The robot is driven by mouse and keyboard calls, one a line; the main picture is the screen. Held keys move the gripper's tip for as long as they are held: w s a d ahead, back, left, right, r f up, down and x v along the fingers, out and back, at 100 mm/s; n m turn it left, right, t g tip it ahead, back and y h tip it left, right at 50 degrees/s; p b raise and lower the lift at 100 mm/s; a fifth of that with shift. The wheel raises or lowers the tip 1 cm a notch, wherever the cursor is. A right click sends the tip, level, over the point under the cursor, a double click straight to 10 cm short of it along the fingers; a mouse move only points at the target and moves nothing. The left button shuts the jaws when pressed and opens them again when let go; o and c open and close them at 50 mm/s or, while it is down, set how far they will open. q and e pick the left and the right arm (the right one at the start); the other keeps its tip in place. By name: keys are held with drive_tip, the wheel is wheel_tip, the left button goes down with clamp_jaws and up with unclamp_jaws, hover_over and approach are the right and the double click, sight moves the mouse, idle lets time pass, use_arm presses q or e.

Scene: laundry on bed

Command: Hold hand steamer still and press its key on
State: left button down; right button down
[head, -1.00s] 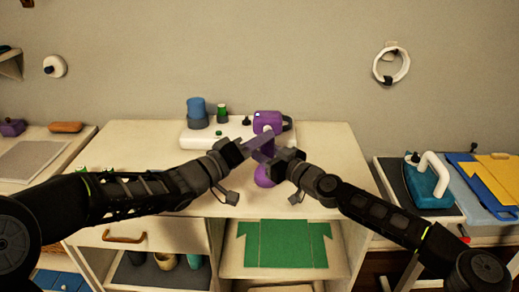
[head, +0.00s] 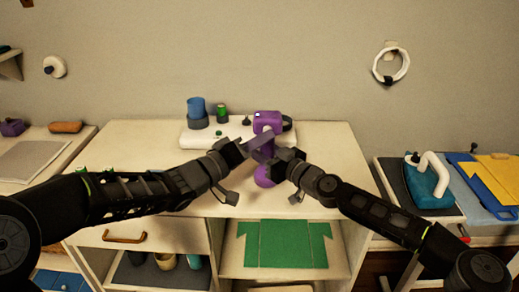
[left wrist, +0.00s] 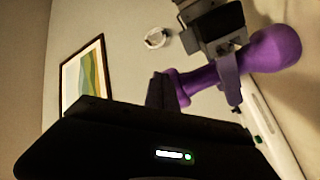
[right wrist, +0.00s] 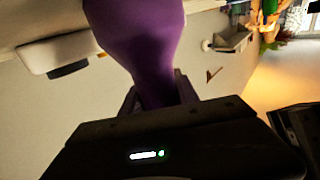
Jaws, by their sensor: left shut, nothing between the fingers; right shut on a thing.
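The purple hand steamer (head: 267,119) stands roughly upright between my grippers, with a boxy top, a dark part on its right and a rounded lower end. My right gripper (head: 260,156) is shut on its narrow middle. The purple body also fills the top of the right wrist view (right wrist: 135,35), between the fingers. My left gripper (head: 270,137) is shut and empty, its fingertips just below or at the boxy top. In the left wrist view the steamer (left wrist: 275,48) lies beyond the left fingers. I cannot make out the key, or whether the fingertips touch the steamer.
A white slab (head: 200,138) lies behind on the cabinet top (head: 140,140), with a blue cup (head: 196,107) and a green item (head: 222,112). A teal iron-like thing with a white handle (head: 427,180) stands on the right table. The cabinet's front left top is clear.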

use_arm(q)
drive_tip(key=shift+w, duration=0.1)
idle(0.5)
drive_tip(key=shift+w, duration=0.4)
drive_tip(key=shift+s, duration=0.6)
use_arm(e)
drive_tip(key=c, duration=0.8)
unclamp_jaws()
drive_tip(key=shift+c, duration=0.2)
use_arm(q)
drive_tip(key=s, duration=0.5)
drive_tip(key=shift+s, duration=0.4)
